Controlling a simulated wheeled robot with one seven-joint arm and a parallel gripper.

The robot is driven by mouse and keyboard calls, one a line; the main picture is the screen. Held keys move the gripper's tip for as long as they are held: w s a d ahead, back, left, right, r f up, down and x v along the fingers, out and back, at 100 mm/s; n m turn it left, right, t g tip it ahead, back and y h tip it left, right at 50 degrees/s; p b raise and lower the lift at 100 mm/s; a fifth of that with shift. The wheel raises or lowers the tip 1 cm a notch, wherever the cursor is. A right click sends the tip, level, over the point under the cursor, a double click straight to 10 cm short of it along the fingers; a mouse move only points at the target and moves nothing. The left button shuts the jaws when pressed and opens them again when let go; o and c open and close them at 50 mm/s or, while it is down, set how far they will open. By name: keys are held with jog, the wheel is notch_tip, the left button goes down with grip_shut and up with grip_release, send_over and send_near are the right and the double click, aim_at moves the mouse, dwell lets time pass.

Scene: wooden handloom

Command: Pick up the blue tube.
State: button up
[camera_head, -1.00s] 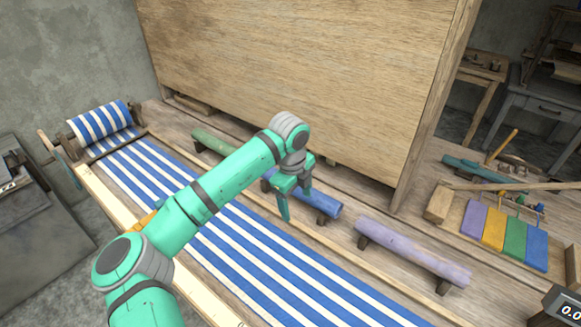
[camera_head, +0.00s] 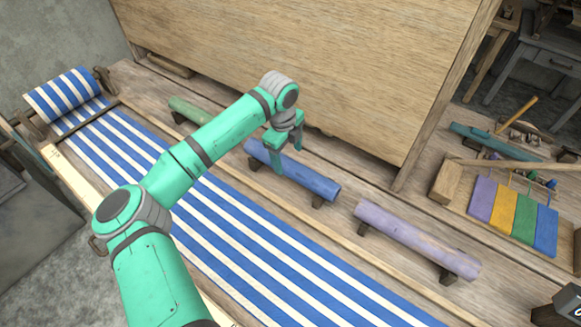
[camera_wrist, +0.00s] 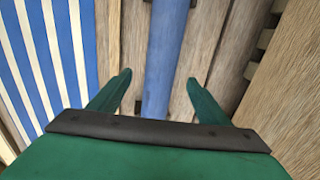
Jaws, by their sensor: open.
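The blue tube (camera_head: 305,178) lies on small dark supports on the wooden loom, between a green tube and a purple tube. My gripper (camera_head: 278,158) is above the tube's left part, fingers pointing down. In the wrist view the blue tube (camera_wrist: 165,60) runs from the top edge down between the two open fingers of my gripper (camera_wrist: 158,85). The jaws are empty, one finger to each side of the tube. I cannot tell how far above it the fingertips are.
The purple tube (camera_head: 415,238) lies to the right and the green tube (camera_head: 188,110) to the left, partly behind my arm. A tall wooden panel (camera_head: 310,70) stands behind the tubes. Striped blue and white cloth (camera_head: 240,235) lies in front. Coloured swatches (camera_head: 515,215) are at the right.

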aim_at(289, 162)
jog(key=shift+a+f, duration=0.1)
jog(key=shift+f, duration=0.15)
jog(key=f, duration=0.4)
jog(key=shift+w+d+f, duration=0.3)
jog(key=shift+w+f, duration=0.05)
jog(key=shift+f, duration=0.05)
jog(key=c, duration=1.4)
jog(key=shift+w+r, duration=0.1)
jog(key=shift+c, duration=0.2)
